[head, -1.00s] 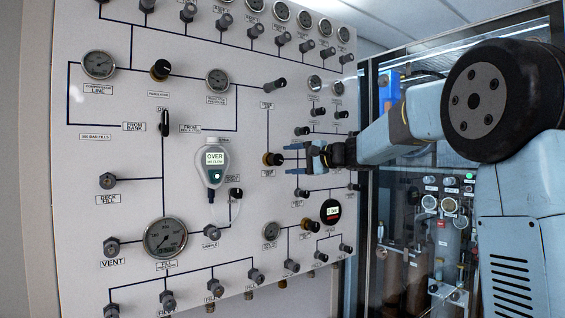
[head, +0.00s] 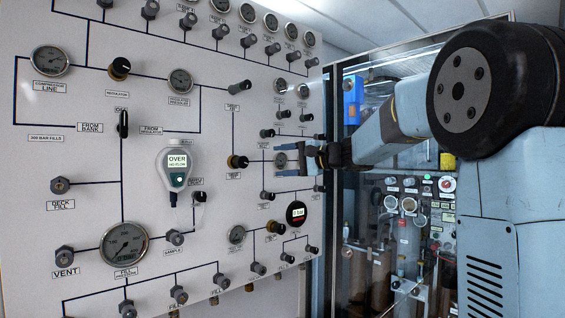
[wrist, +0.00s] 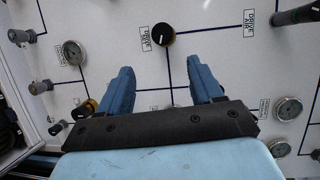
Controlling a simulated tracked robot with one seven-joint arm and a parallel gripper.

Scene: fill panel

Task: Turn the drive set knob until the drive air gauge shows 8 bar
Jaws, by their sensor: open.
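A dark knob with a brass collar, which I take for the drive set knob (head: 237,161), is on the white panel; its label is too small to read surely. In the wrist view this knob (wrist: 163,34) shows ahead, beyond and between my fingertips. My gripper (head: 279,159) is open and empty, right of the knob in the head view and apart from it. Both fingers also show in the wrist view (wrist: 160,78). A round digital gauge (head: 297,212) has a lit display in bar, its digit hard to read. I cannot tell which gauge is drive air.
A small dial gauge (head: 237,234) and another brass-collared knob (head: 275,227) sit lower on the panel. A hand-held meter (head: 177,167) reads OVER. Several valve knobs stick out around the gripper. A glazed cabinet (head: 400,200) stands right of the panel.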

